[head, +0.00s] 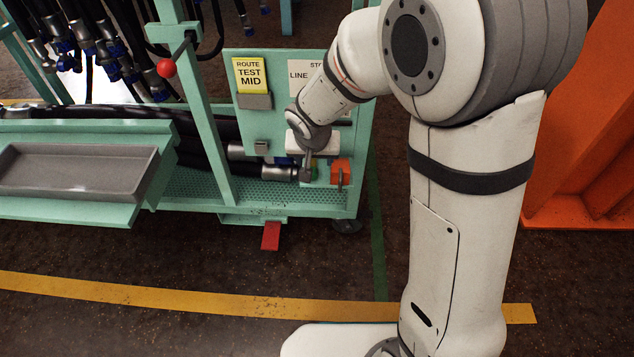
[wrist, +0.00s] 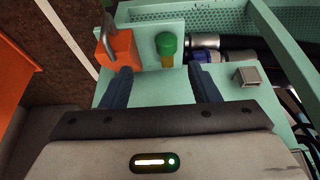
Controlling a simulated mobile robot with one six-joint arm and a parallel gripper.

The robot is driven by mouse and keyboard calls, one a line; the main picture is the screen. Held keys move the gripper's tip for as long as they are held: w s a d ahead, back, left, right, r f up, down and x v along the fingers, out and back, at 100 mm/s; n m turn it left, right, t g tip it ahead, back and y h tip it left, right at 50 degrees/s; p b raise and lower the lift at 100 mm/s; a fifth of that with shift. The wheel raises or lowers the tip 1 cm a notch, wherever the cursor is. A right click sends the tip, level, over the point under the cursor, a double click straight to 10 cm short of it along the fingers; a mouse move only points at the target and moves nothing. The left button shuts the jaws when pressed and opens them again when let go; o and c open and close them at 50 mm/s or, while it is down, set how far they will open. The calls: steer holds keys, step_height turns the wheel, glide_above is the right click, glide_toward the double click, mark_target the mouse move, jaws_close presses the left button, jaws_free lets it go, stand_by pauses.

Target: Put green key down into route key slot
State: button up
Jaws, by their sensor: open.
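The green key (wrist: 166,44) has a round green head and a yellowish stem, and sits at the panel's base in the wrist view. A bit of green, likely the key, shows beside my gripper in the head view. My gripper (wrist: 162,72) is open, its two dark fingers pointing toward the key. The key shows between and just beyond the fingertips; I cannot tell contact. In the head view my gripper (head: 307,166) is at the panel's lower part. The route key slot cannot be clearly identified; a small grey square holder (wrist: 247,76) is on the panel.
An orange block (wrist: 118,47) with a metal shackle stands close beside the key. Black hoses with metal fittings (head: 279,172) lie on the other side. A yellow ROUTE TEST MID card (head: 250,74) is on the panel. A grey tray (head: 75,170) is at left.

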steer(key=b+x, duration=0.1)
steer(key=x, duration=0.2)
steer(key=b+x, duration=0.1)
steer(key=x, duration=0.2)
steer(key=a+b+x, duration=0.1)
steer(key=x, duration=0.2)
steer(key=shift+w+b, duration=0.25)
steer(key=shift+b, duration=0.05)
steer(key=shift+r, duration=0.1)
steer(key=c, duration=1)
steer(key=shift+c, duration=0.2)
